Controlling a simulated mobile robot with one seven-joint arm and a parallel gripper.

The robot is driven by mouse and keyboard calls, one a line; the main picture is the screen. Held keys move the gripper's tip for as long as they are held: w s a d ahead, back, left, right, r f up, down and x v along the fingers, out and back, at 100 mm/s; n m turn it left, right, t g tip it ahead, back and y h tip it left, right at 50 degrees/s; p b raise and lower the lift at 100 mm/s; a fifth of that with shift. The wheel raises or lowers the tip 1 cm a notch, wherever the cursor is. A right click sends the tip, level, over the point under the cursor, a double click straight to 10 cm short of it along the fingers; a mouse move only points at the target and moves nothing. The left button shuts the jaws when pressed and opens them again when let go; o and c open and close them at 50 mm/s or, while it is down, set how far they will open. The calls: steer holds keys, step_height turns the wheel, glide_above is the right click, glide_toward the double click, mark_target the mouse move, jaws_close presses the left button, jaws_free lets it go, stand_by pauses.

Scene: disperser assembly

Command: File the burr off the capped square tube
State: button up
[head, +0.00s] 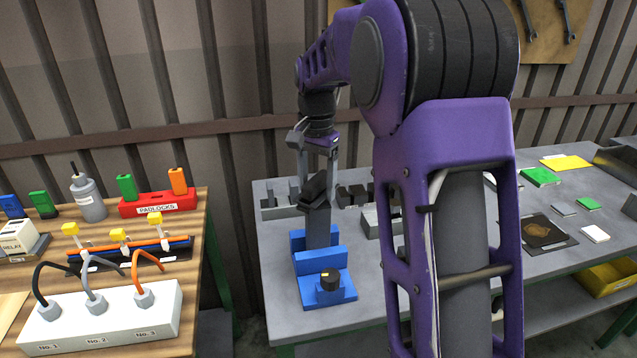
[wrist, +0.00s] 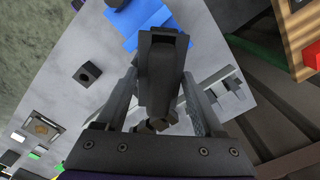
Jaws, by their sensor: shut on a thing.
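A flat grey upright piece, which looks like the square tube (head: 318,229), stands in the blue fixture (head: 341,289) near the table's front left corner. My gripper (head: 318,172) points down above it and is shut on a dark blocky thing (head: 313,190), perhaps the file. That dark thing sits tilted at the tube's top end; I cannot tell whether they touch. In the wrist view, the dark thing (wrist: 160,80) lies between my two fingers and hides the tube. The blue fixture (wrist: 148,22) shows behind it. The cap and the burr cannot be made out.
A black knob (head: 330,280) sits on the fixture's front. Grey holders with dark blocks (head: 282,207) stand behind on the grey table. A dark hollow block (wrist: 88,73) stands apart. A wooden table (head: 205,225) with padlocks (head: 158,202) and plugs is to the left, across a gap.

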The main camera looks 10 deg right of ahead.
steer(key=shift+w+f+p, duration=0.1)
steer(key=shift+w+p, duration=0.3)
steer(key=shift+w, duration=0.55)
steer(key=shift+r, duration=3.05)
steer(key=shift+r, duration=0.1)
steer(key=shift+r, duration=1.4)
steer(key=shift+f, duration=0.15)
steer(key=shift+f+b, duration=1.85)
steer(key=shift+f, duration=1.4)
